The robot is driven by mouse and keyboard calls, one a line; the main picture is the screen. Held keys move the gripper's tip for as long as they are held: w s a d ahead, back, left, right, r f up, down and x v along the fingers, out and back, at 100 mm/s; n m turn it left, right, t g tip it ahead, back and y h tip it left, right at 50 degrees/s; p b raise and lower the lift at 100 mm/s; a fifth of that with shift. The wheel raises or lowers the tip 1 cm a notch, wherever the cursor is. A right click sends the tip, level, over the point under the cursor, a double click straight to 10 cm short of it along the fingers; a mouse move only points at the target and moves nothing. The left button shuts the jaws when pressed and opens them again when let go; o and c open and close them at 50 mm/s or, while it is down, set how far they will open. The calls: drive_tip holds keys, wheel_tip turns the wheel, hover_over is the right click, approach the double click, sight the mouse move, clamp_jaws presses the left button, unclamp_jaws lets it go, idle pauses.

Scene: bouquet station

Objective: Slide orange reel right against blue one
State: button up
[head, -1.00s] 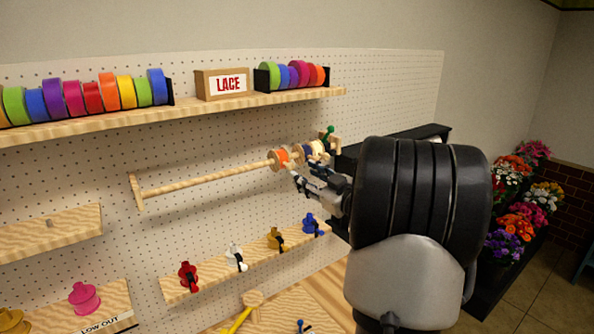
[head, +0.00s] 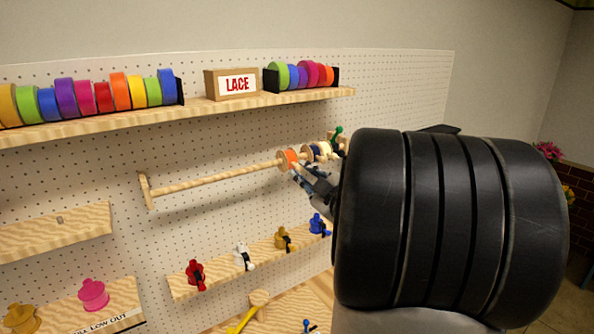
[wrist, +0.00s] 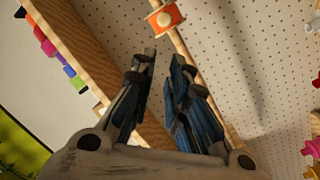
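The orange reel (head: 288,160) with pale wooden flanges sits on the horizontal wooden rod (head: 215,175), near its right end. It also shows at the top of the wrist view (wrist: 166,19). The blue reel (head: 308,153) is just right of it, small and partly unclear; I cannot tell whether a gap separates them. It is not seen in the wrist view. My gripper (head: 298,172) is just below and right of the orange reel. In the wrist view, the fingers (wrist: 163,58) are apart with nothing between them, and the orange reel is beyond their tips.
A cream reel (head: 323,149) and a green knob (head: 337,133) are farther right at the rod's end. Above is a shelf (head: 130,118) of ribbon rolls with a LACE box (head: 231,84). Below is a shelf (head: 250,263) of coloured spools. The rod's left stretch is bare.

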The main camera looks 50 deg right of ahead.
sight(290, 168)
drive_tip(key=a+n, duration=0.2)
drive_tip(key=a, duration=0.1)
drive_tip(key=a+n+g+h, duration=0.1)
drive_tip(key=a, duration=0.1)
drive_tip(key=shift+w+a+r+n, duration=0.1)
drive_tip(key=shift+w+r+n, duration=0.1)
drive_tip(key=shift+r+n, duration=0.15)
clamp_jaws()
drive_tip(key=shift+n, duration=0.25)
drive_tip(key=w+d+p, duration=0.1)
drive_tip(key=w+d, duration=0.1)
drive_tip(key=w+d+f+p, duration=0.1)
drive_tip(key=w+d, duration=0.2)
drive_tip(key=w+d+f+p, duration=0.1)
drive_tip(key=w+d+p, duration=0.1)
drive_tip(key=d, duration=0.1)
drive_tip(key=shift+w+f, duration=0.1)
drive_tip(key=shift+w, duration=0.2)
drive_tip(key=d, duration=0.2)
drive_tip(key=s+d, duration=0.1)
drive_tip(key=d, duration=0.1)
drive_tip(key=shift+s+d+b, duration=0.2)
drive_tip(key=shift+d+b, duration=0.15)
drive_tip(key=shift+a, duration=0.1)
